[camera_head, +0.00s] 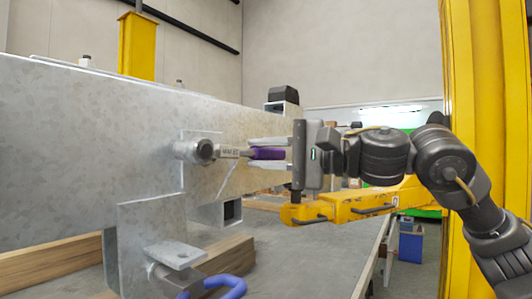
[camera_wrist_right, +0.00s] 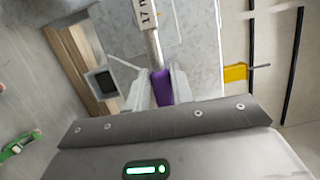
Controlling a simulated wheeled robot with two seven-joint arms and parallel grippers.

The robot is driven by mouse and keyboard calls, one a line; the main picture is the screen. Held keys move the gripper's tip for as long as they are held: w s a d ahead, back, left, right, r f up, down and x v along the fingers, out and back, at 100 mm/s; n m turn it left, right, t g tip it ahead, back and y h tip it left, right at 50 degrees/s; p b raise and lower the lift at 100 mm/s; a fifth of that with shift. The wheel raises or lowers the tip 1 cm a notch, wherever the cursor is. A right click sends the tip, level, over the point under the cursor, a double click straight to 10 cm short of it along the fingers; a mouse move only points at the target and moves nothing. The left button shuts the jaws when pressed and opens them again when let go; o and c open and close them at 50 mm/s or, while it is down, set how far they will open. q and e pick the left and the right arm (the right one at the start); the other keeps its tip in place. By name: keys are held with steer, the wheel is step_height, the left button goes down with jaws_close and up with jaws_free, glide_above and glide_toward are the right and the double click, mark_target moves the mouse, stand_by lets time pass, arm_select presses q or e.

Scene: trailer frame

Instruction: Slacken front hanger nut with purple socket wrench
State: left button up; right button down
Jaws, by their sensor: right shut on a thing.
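The purple socket wrench (camera_head: 267,153) has a purple handle and a metal shaft with printed marking. My right gripper (camera_head: 268,154) is shut on its purple handle, which also shows between the fingers in the right wrist view (camera_wrist_right: 162,86). The wrench lies roughly level, its head end at the round front hanger nut (camera_head: 204,151) on the galvanized trailer beam (camera_head: 100,130). The head appears to be on or against the nut; the exact seating cannot be told. In the right wrist view the shaft (camera_wrist_right: 152,42) runs up out of frame. My left gripper is not in view.
A yellow bar (camera_head: 345,206) lies beneath my right gripper. A yellow post (camera_head: 458,90) rises behind my right arm. Wooden beams (camera_head: 60,262) lie at lower left.

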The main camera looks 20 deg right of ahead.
steer(key=shift+a+r, duration=0.1)
steer(key=shift+s+a+r+n+p, duration=0.2)
steer(key=shift+a+r+n+p, duration=0.05)
steer(key=shift+r+n+p, duration=0.25)
steer(key=shift+s+a+r+n+p, duration=0.2)
steer(key=shift+r+n+p, duration=0.2)
steer(key=shift+p, duration=0.15)
steer(key=shift+s+a+r+n+h+p, duration=0.4)
steer(key=shift+s+a+r+n+p, duration=0.15)
steer(key=shift+r+n+p, duration=0.4)
